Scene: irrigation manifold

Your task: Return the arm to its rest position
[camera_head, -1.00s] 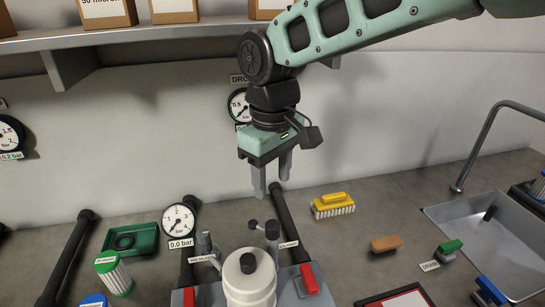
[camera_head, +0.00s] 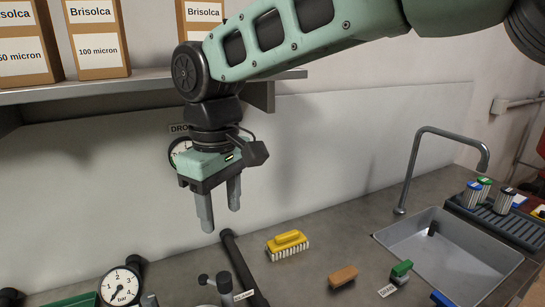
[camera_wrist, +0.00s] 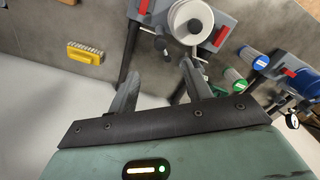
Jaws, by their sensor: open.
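My gripper (camera_head: 219,208) is at the end of my pale green arm, in the middle left of the head view. Its two grey fingers point down, apart, with nothing between them. It hangs in the air in front of the back wall, above the bench. In the wrist view my gripper (camera_wrist: 158,78) also shows open and empty. The white filter housing (camera_wrist: 190,20) stands beyond the fingertips there, apart from them.
A shelf (camera_head: 150,84) with Brisolca boxes (camera_head: 96,38) is behind my arm. A yellow brush (camera_head: 287,244), a brown block (camera_head: 343,276), a green-topped brush (camera_head: 401,271) and a sink (camera_head: 450,255) lie to the right. A pressure gauge (camera_head: 121,286) stands lower left.

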